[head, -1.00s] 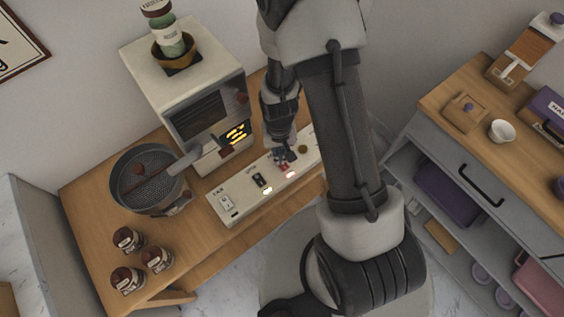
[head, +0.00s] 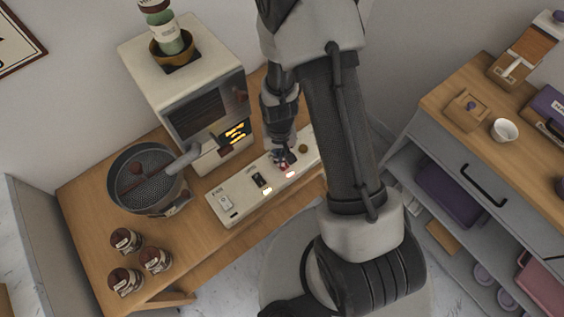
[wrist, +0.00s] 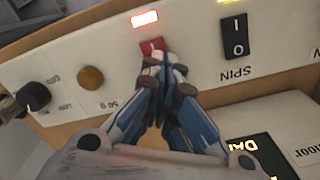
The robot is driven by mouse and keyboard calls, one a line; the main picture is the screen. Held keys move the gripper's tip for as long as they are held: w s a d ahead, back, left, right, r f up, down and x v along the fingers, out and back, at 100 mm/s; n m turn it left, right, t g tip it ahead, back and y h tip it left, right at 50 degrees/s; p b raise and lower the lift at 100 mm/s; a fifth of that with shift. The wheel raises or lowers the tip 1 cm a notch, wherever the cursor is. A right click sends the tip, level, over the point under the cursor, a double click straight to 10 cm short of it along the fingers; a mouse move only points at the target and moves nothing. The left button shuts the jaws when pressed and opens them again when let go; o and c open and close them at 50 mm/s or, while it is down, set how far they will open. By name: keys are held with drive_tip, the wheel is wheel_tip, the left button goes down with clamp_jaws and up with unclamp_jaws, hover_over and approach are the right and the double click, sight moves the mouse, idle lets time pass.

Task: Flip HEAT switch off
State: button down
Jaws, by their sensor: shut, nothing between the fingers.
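The control panel (head: 233,213) is a long white box on the wooden cart. A red rocker switch (wrist: 150,47) sits under a lit red lamp (wrist: 145,19) in the wrist view; the lamp also glows in the head view (head: 291,174). No HEAT label is readable; my fingers cover the area beside the red switch. My gripper (wrist: 166,70) is shut and empty, its fingertips at the near edge of the red switch. I cannot tell if they touch it. In the head view my gripper (head: 283,160) is over the panel's right half.
A black SPIN switch (wrist: 234,37) is beside the red one, its lamp lit (head: 267,191). A brass button (wrist: 90,78) and black knob (wrist: 33,96) are on the other side. The roaster (head: 208,95) stands behind the panel, the round cooling tray (head: 148,207) left, several jars (head: 124,281) in front.

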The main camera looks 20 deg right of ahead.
drive_tip(key=shift+f, duration=0.25)
drive_tip(key=shift+r, duration=0.2)
drive_tip(key=shift+r+p, duration=2.45)
drive_tip(key=shift+r, duration=0.9)
drive_tip(key=shift+r, duration=0.1)
wheel_tip(320, 180, up, 22)
drive_tip(key=s+n+t, duration=0.1)
drive_tip(key=s+t, duration=0.1)
drive_tip(key=s+r+n+t, duration=0.1)
drive_tip(key=s+r+t, duration=0.1)
drive_tip(key=s+r, duration=0.9)
drive_tip(key=shift+s+r+t, duration=0.3)
drive_tip(key=shift+s+r, duration=0.1)
drive_tip(key=shift+s, duration=0.65)
